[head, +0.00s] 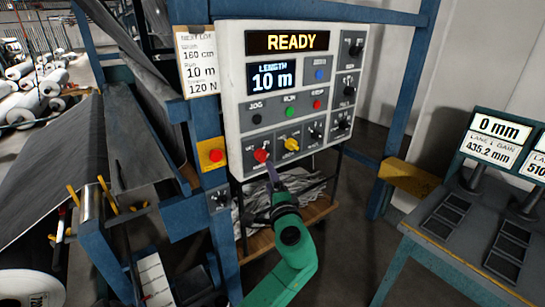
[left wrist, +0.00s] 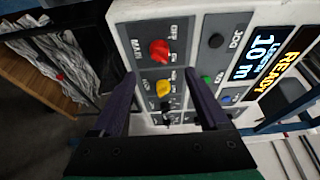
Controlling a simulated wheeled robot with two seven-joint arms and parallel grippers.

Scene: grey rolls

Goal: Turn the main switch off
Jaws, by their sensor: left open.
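The main switch is a red rotary knob (head: 261,155) at the lower left of the grey control panel (head: 231,92). In the left wrist view the red knob (left wrist: 159,51) sits on a dark plate lettered MAIN, with ON and OFF marks. My left gripper (head: 272,177) is just below and in front of the knob in the head view. In the left wrist view its two dark fingers (left wrist: 162,76) are spread wide, with nothing between them touching. The red knob shows beyond the fingers, apart from them. My right gripper is not in view.
A yellow knob (head: 292,144) is close to the right of the red one. Black, green and red buttons are above. The display (head: 287,41) reads READY. A red button on a yellow box (head: 215,156) is to the left. A shelf with crumpled material (head: 310,190) is below.

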